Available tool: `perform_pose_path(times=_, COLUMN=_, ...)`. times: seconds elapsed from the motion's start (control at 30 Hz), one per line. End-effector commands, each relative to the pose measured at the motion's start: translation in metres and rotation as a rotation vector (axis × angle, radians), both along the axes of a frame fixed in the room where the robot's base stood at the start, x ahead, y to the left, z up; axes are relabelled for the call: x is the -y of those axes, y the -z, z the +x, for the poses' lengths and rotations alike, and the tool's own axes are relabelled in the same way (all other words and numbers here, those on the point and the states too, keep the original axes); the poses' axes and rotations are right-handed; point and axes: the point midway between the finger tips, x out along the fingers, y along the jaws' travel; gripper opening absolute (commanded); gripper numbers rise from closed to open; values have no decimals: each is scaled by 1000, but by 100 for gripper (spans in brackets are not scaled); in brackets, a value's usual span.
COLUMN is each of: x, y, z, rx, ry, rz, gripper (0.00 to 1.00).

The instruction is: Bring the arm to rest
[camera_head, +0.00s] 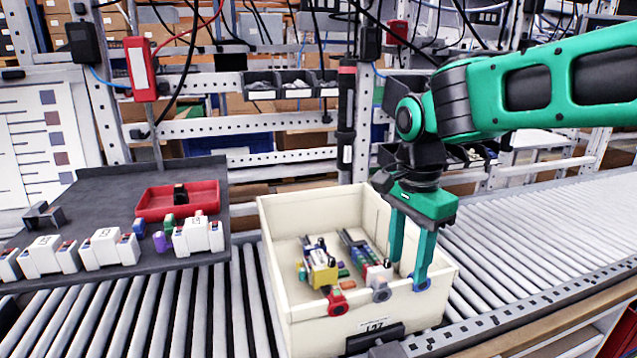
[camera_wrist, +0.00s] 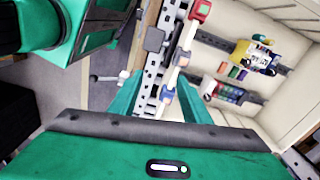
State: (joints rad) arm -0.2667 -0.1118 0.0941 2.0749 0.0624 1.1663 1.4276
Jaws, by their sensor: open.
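My gripper (camera_head: 407,270) points down at the right end of a cream bin (camera_head: 285,290), with its two green fingers apart. The left finger shows against the bin's inside. The right finger's tip overlaps a blue round part (camera_head: 421,284) at the front rim. In the wrist view the gripper (camera_wrist: 158,100) straddles the rim area, with a blue part (camera_wrist: 166,95) between the fingers. I cannot tell whether the fingers touch it. My arm reaches in from the upper right.
A red part (camera_head: 337,303) and a grey part (camera_head: 381,292) sit along the same rim. Small coloured items lie inside the bin. A dark tray (camera_head: 105,195) with a red box (camera_head: 178,201) stands left. Roller conveyor (camera_head: 560,230) is clear on the right; shelving stands behind.

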Motion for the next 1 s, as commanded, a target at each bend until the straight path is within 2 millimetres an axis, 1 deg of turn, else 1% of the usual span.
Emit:
perform_pose_path(times=0.03, x=29, y=3, z=-8, rx=0, ry=-22, rz=-4, gripper=43)
perform_pose_path(times=0.07, x=45, y=4, z=-13, rx=0, ry=-45, rz=-6, gripper=43)
perform_pose_path(times=0.1, x=65, y=7, z=-20, rx=-1, ry=-75, rz=-9, gripper=43)
perform_pose_path(times=0.13, x=80, y=10, z=-27, rx=-5, ry=-98, rz=-11, gripper=43)
perform_pose_path(times=0.17, x=94, y=12, z=-34, rx=-6, ry=-122, rz=-11, gripper=43)
perform_pose_path(times=0.2, x=112, y=16, z=-44, rx=-9, ry=-153, rz=-12, gripper=43)
perform_pose_path(times=0.27, x=137, y=21, z=-60, rx=-12, ry=-200, rz=-11, gripper=43)
perform_pose_path(times=0.3, x=152, y=26, z=-72, rx=-15, ry=-233, rz=-9, gripper=43)
perform_pose_path(times=0.37, x=173, y=33, z=-92, rx=-19, ry=-283, rz=-5, gripper=43)
perform_pose_path(times=0.4, x=186, y=38, z=-106, rx=-22, ry=-313, rz=-1, gripper=43)
perform_pose_path(times=0.43, x=194, y=41, z=-116, rx=-22, ry=-338, rz=1, gripper=43)
perform_pose_path(times=0.53, x=216, y=54, z=-149, rx=-23, ry=-417, rz=13, gripper=43)
perform_pose_path(times=0.6, x=226, y=62, z=-168, rx=-24, ry=-464, rz=21, gripper=43)
perform_pose_path(times=0.7, x=233, y=71, z=-188, rx=-21, ry=-518, rz=30, gripper=43)
perform_pose_path(times=0.83, x=237, y=77, z=-202, rx=-19, ry=-558, rz=37, gripper=43)
perform_pose_path(times=1.0, x=238, y=78, z=-204, rx=-19, ry=-569, rz=37, gripper=43)
